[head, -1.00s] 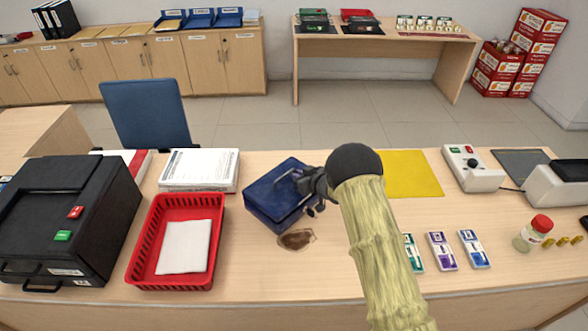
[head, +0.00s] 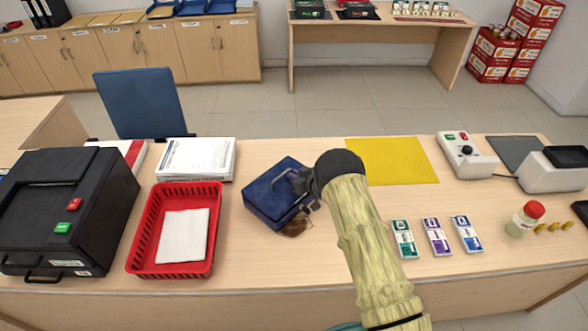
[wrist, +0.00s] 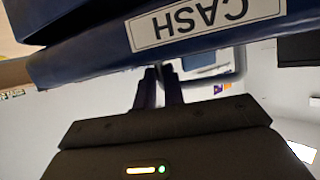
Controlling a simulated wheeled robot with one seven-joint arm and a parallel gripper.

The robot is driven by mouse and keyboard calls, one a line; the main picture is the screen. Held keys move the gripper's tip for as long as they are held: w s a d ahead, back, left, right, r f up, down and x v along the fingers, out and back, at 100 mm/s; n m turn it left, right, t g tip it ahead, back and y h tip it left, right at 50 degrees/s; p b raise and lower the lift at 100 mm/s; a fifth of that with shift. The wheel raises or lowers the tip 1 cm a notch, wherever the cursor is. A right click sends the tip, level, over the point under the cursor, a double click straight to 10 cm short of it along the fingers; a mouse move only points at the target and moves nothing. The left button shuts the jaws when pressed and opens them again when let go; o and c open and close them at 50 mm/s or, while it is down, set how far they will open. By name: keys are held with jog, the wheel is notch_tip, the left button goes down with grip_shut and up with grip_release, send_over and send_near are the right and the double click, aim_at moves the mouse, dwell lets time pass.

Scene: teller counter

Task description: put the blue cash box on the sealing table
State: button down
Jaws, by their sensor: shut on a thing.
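The blue cash box (head: 268,199) is over the middle of the counter, turned at an angle, with a grey handle on its lid. My gripper (head: 300,187) is at the box's right side, shut on its handle. In the wrist view my fingers (wrist: 160,86) meet the handle, and the dark blue box (wrist: 90,55) with its upside-down CASH label fills the top. Whether the box touches the counter is unclear. A wooden table (head: 385,34) stands at the back across the floor; I cannot read a sign naming it as the sealing table.
The counter (head: 300,263) also holds a red basket (head: 217,225), paper stack (head: 196,158), black case (head: 65,210), yellow mat (head: 393,160), several banknote packs (head: 436,237) and a jar (head: 525,219). A blue chair (head: 142,103) stands behind it. Red cartons (head: 497,53) flank the back table; open floor lies between.

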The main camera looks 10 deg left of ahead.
jog(key=shift+w+a+r, duration=0.1)
jog(key=shift+r, duration=0.15)
jog(key=c, duration=1.5)
grip_release()
jog(key=shift+f, duration=0.25)
jog(key=shift+s+d+r, duration=0.1)
jog(key=shift+s+d, duration=0.1)
jog(key=b+v, duration=0.2)
jog(key=v, duration=0.9)
jog(key=shift+s+d+r, duration=0.15)
jog(key=shift+s+d, duration=0.1)
